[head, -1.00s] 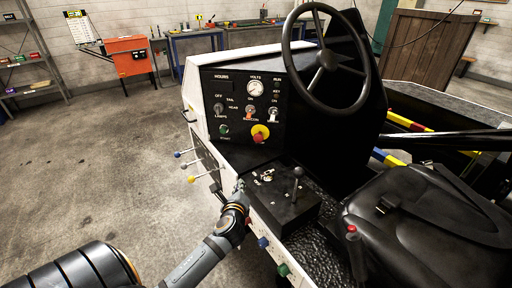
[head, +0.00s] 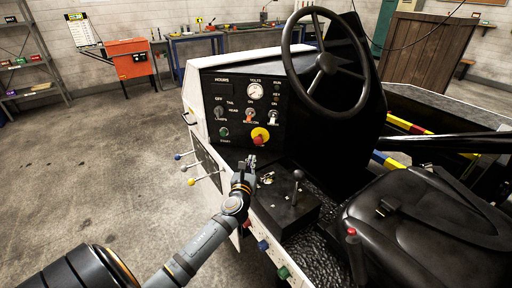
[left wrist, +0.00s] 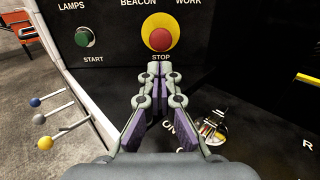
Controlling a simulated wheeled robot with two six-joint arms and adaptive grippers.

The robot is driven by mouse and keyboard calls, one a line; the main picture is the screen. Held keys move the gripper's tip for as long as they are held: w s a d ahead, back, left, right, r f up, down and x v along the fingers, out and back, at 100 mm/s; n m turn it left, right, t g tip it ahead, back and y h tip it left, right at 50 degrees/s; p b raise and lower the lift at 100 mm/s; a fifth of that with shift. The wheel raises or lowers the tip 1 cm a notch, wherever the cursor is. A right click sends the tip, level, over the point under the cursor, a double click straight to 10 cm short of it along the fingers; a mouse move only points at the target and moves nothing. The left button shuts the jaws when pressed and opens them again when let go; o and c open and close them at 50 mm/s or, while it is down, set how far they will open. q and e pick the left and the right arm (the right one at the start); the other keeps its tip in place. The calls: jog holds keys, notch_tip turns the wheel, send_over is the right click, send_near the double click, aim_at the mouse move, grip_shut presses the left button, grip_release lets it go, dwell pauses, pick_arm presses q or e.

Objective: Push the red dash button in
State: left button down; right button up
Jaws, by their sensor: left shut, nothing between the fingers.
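The red button (head: 258,139) sits on a round yellow base on the black dash panel (head: 222,89), above the word STOP. In the left wrist view the red button (left wrist: 160,39) shows face-on and unobstructed. My left gripper (head: 251,161) is shut and empty, below the button in the head view. In the left wrist view its fingertips (left wrist: 158,68) come together just under the STOP label, and they cover no part of the button. I see no contact between the fingertips and the button. My right gripper is not in view.
A green START button (head: 223,132) and several switches share the panel. Levers with coloured knobs (head: 190,182) stick out at the left. A small black lever (head: 298,178) rises from a box below the dash. The steering wheel (head: 327,62) is above right; a black seat (head: 425,215) is nearer.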

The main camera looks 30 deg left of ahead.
aim_at(257, 142)
pick_arm(q)
jog(key=x, duration=0.8)
jog(key=shift+w+a, duration=0.25)
jog(key=shift+w, duration=0.3)
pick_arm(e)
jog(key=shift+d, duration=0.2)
pick_arm(q)
jog(key=shift+w+a+r, duration=0.2)
jog(key=shift+w+a, duration=0.05)
jog(key=shift+w, duration=0.25)
jog(key=shift+w+a+f, duration=0.1)
jog(key=shift+w+a, duration=0.05)
jog(key=shift+w, duration=0.2)
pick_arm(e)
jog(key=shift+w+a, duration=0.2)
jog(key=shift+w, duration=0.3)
